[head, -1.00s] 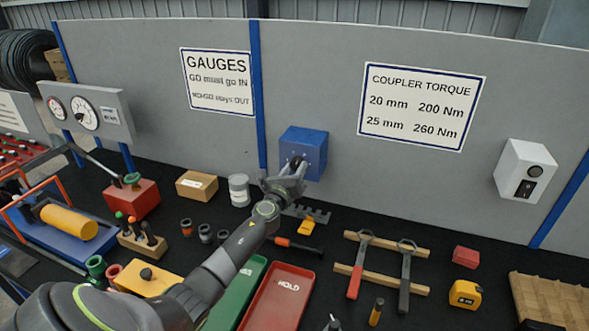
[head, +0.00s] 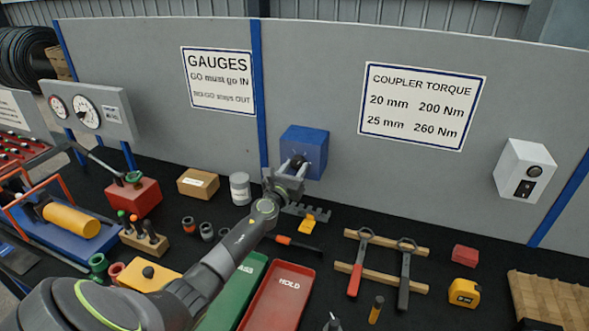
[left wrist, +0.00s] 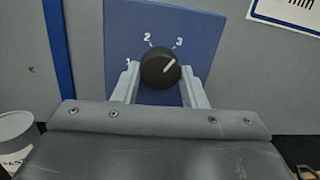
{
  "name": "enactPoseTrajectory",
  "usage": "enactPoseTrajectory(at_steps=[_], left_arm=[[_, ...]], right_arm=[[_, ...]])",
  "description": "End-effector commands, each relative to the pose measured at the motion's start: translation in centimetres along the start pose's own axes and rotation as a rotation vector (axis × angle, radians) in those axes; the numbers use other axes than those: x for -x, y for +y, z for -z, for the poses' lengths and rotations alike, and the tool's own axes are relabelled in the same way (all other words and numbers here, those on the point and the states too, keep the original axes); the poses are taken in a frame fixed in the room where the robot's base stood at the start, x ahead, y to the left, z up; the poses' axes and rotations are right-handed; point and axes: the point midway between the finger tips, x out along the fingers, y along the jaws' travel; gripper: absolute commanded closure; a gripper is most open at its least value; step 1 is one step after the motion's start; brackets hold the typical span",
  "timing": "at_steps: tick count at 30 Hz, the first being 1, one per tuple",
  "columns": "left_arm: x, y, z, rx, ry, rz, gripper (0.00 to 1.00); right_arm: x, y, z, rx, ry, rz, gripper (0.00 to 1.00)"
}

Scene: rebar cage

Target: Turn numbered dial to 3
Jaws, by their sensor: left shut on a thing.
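The blue dial box (head: 311,150) is fixed to the grey panel. Its black round dial (left wrist: 160,69) shows in the left wrist view, with white numbers 1, 2 and 3 on the blue face around it. The white pointer line on the dial slants up and right, roughly toward the 3. My left gripper (head: 289,178) is at the front of the box. In the left wrist view its fingers (left wrist: 160,84) are on either side of the dial, shut on it. In the head view the gripper partly hides the dial.
A white switch box (head: 524,171) is on the panel at right. Below on the black bench are a grey can (head: 240,189), a green tray (head: 236,297), a red tray (head: 279,298) and wrenches on wooden strips (head: 380,275). Clear bench lies between several of these.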

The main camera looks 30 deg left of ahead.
Motion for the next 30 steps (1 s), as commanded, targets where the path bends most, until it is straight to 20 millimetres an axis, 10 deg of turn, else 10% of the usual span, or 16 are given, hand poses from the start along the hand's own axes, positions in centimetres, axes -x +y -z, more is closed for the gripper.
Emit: enactPoseTrajectory(at_steps=[3,4,8,20,30], left_arm=[[0.1,0.0,0.3,0.002,0.004,0.0,0.84],[0.1,0.0,0.3,0.002,0.004,0.0,0.58],[0.1,0.0,0.2,0.002,0.003,0.0,0.41],[0.6,0.0,0.0,0.002,0.002,0.0,0.4],[6.3,0.0,-0.1,0.002,0.003,0.001,0.4]], right_arm=[[0.0,0.0,0.0,0.0,0.0,0.0,0.56],[0.0,0.0,0.0,0.0,0.0,0.0,0.56],[0.0,0.0,0.0,0.0,0.0,0.0,0.56],[0.3,0.0,0.0,0.0,0.0,0.0,0.56],[1.8,0.2,0.2,0.0,0.0,0.0,0.56]])
